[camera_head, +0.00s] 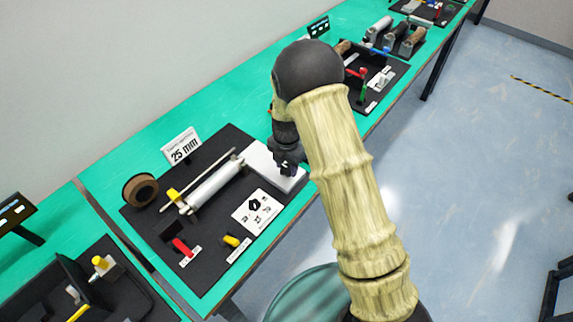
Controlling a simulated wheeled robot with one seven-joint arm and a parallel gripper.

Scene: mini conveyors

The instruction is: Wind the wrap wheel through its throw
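A brown ring-shaped roll or wheel (140,190) with a dark centre stands at the left rear corner of a black board (205,270). I cannot tell whether it is the wrap wheel. A light grey cylinder (214,186) lies on the board, with a thin rod behind it and a yellow part (173,195) at its left end. My dark gripper (289,170) points down over a white block (262,163) at the board's right end, apart from the brown roll. Its fingers are small and dark, and their opening is unclear. My arm hides what lies behind it.
A "25 mm" sign (181,148) stands behind the board. A red handle (181,247), a yellow knob (231,241) and a white card (257,212) are at its front. More black stations sit at lower left and far right on the green table (235,95). Blue floor is open at right.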

